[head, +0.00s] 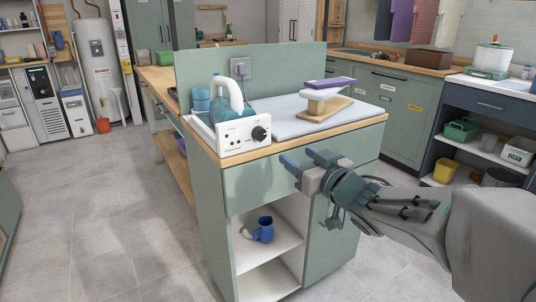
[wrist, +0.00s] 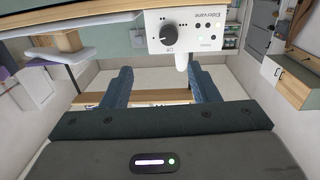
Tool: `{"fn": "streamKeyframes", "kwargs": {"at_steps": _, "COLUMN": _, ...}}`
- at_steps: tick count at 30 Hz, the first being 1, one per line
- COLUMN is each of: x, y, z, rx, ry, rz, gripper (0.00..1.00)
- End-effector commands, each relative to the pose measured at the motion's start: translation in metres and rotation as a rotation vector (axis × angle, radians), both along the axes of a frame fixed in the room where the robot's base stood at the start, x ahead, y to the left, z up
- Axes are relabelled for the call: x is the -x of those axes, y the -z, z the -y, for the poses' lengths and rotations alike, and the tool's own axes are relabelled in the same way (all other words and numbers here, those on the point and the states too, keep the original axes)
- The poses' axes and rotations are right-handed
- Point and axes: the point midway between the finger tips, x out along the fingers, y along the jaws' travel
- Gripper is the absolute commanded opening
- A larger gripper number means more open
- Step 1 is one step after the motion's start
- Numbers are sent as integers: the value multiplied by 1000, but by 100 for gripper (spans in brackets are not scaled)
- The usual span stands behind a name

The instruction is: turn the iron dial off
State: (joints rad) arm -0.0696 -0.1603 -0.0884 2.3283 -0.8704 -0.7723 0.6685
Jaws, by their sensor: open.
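The white iron station (head: 236,138) stands at the front left of the counter top, with a black dial (head: 259,133) on its front panel. A teal iron with a white handle (head: 235,92) rests on top of the station. My gripper (head: 305,158) is open and empty, in front of the counter, lower than the dial and to its right. In the wrist view, the station's panel is upside down, and the dial (wrist: 174,34) shows beyond the fingertips of my gripper (wrist: 164,78), apart from them.
A pale ironing pad (head: 300,118) and a small sleeve board (head: 324,104) with purple cloth lie right of the station. The wooden counter edge (head: 300,140) is close above my gripper. A blue mug (head: 264,230) sits on the shelf below.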

Motion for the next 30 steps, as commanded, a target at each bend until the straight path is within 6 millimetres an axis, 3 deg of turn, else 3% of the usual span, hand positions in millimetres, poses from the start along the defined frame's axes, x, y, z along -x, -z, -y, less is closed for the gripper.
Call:
{"fn": "streamKeyframes", "kwargs": {"at_steps": 8, "x": -11, "y": 6, "z": -18, "rx": -16, "ry": -53, "rz": 18, "gripper": 55}}
{"fn": "streamKeyframes", "kwargs": {"at_steps": 21, "x": -85, "y": 6, "z": -68, "rx": -16, "ry": -51, "rz": 18, "gripper": 55}}
{"fn": "streamKeyframes", "kwargs": {"at_steps": 30, "x": -110, "y": 4, "z": -85, "rx": -17, "ry": -49, "rz": 18, "gripper": 55}}
